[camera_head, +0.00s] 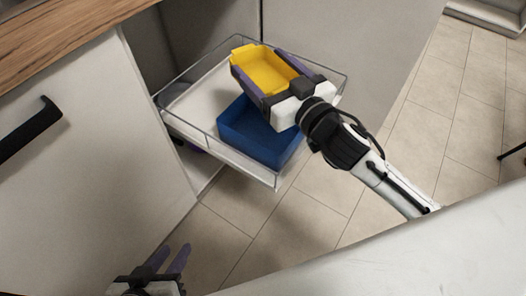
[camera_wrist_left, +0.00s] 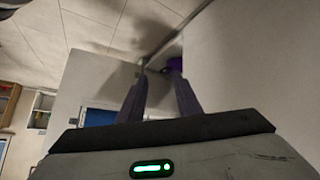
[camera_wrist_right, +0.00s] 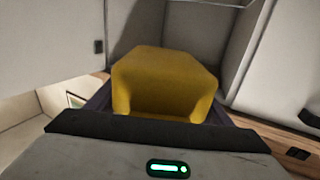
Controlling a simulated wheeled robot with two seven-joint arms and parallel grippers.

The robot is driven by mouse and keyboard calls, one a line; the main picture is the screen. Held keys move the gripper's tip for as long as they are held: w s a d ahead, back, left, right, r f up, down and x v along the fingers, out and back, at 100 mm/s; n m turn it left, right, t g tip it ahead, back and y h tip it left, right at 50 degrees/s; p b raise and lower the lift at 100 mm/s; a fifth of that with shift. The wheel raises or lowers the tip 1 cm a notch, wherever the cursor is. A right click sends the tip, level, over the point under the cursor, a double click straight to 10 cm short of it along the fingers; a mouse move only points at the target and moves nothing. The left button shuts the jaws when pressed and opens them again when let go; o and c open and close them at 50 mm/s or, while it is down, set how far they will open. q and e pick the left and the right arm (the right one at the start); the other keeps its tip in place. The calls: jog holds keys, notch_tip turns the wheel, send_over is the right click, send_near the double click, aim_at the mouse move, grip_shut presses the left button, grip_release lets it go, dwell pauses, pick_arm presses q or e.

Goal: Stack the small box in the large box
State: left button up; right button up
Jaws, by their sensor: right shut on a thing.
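The small yellow box (camera_head: 268,72) is in my right gripper (camera_head: 256,64), whose purple fingers lie along two opposite sides of it. It is held over the drawer, above and slightly behind the large blue box in the picture. It also fills the middle of the right wrist view (camera_wrist_right: 165,80). The large blue box (camera_head: 250,146) sits in the front part of the drawer, open side up; the yellow box and my right gripper hide part of it. My left gripper (camera_head: 175,250) is open and empty at the lower left, away from both boxes.
The pulled-out drawer (camera_head: 232,172) has clear sides and a white floor. A cabinet front (camera_head: 85,165) with a black handle (camera_head: 30,130) and a wooden worktop (camera_head: 60,32) are left.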

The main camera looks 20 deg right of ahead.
jog(key=shift+w+f+b, duration=0.2)
jog(key=shift+f+b, duration=0.05)
jog(key=shift+f, duration=0.25)
jog(key=shift+w+f+b, duration=0.2)
jog(key=shift+f+b, duration=0.05)
jog(key=shift+f, duration=0.25)
pick_arm(q)
jog(key=d+f+b, duration=0.1)
jog(key=b, duration=0.1)
jog(key=w+d+f+m+g+h+b, duration=0.1)
jog(key=d+b, duration=0.1)
jog(key=shift+d+f+b, duration=0.1)
jog(key=shift+b, duration=0.3)
pick_arm(e)
notch_tip(320, 180, down, 9)
jog(key=shift+f, duration=0.15)
jog(key=shift+d+f+b, duration=0.1)
jog(key=shift+f+b, duration=0.3)
jog(key=shift+f, duration=0.2)
pick_arm(q)
jog(key=shift+w+d+r+h, duration=0.1)
jog(key=shift+d+r+h, duration=0.15)
jog(key=shift+r+h, duration=0.2)
pick_arm(e)
jog(key=o, duration=1.1)
